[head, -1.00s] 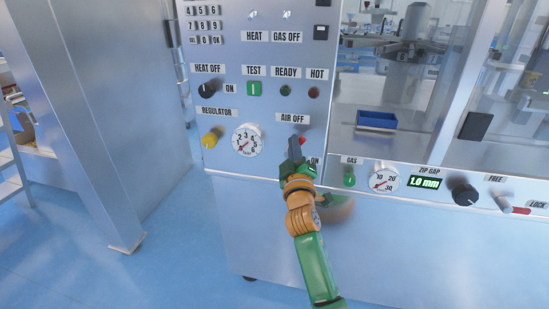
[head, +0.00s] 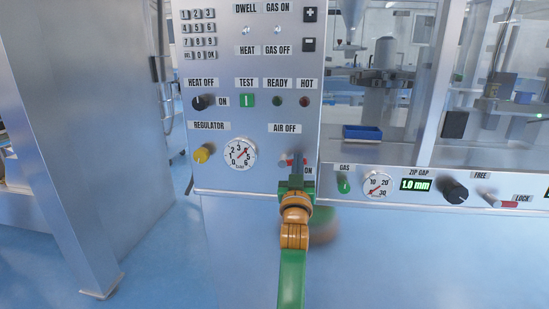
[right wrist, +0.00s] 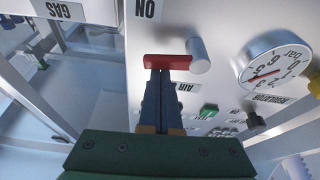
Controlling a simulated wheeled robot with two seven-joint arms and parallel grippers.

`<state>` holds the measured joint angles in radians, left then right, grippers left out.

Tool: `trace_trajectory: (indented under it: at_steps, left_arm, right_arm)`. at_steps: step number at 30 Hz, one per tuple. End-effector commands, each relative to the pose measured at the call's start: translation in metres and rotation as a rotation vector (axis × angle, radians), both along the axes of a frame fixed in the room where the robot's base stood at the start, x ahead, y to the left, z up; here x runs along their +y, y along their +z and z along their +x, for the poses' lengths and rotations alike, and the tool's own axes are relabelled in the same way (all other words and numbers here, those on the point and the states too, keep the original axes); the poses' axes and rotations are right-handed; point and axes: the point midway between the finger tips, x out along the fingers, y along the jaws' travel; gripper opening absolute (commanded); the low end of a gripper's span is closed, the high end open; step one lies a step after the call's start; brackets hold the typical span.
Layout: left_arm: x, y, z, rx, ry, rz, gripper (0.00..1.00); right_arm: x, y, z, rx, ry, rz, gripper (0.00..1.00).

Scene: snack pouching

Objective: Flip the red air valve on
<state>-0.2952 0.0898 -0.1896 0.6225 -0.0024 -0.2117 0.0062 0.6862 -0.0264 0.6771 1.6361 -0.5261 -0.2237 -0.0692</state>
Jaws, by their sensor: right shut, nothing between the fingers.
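The red air valve (head: 286,162) is on the machine's front panel, between the AIR OFF label (head: 285,128) and the ON label (head: 309,170). In the right wrist view its red lever (right wrist: 165,61) runs sideways from a silver pivot (right wrist: 199,55), on the ON side. My right gripper (head: 298,158) is shut and empty, with its fingertips at the lever; it also shows in the right wrist view (right wrist: 157,75). The tips seem to touch the lever or lie just short of it. The fingers hide part of the valve in the head view. My left gripper is not in view.
The pressure gauge (head: 240,153) and yellow regulator knob (head: 203,153) are left of the valve. A metal cabinet (head: 80,130) stands at left. Space before the panel is clear.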

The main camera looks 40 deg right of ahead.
Motion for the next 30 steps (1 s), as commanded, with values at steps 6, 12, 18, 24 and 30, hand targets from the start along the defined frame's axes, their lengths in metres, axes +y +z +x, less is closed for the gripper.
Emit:
trace_trajectory:
  at_steps: [6, 12, 18, 24, 30]
  left_arm:
    - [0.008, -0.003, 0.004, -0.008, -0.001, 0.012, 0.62]
    - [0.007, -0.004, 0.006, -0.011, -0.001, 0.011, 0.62]
    - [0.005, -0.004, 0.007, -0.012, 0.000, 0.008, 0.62]
    - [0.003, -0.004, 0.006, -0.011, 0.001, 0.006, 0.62]
    - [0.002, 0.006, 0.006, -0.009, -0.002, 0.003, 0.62]
  right_arm:
    - [-0.001, -0.004, -0.001, 0.004, 0.000, -0.001, 0.00]
    - [-0.001, -0.004, -0.001, 0.004, -0.001, -0.001, 0.00]
    - [-0.001, -0.004, -0.001, 0.004, 0.000, -0.002, 0.00]
    - [-0.001, -0.004, -0.001, 0.004, 0.000, -0.002, 0.00]
    - [-0.002, 0.006, -0.001, 0.003, 0.001, -0.003, 0.00]
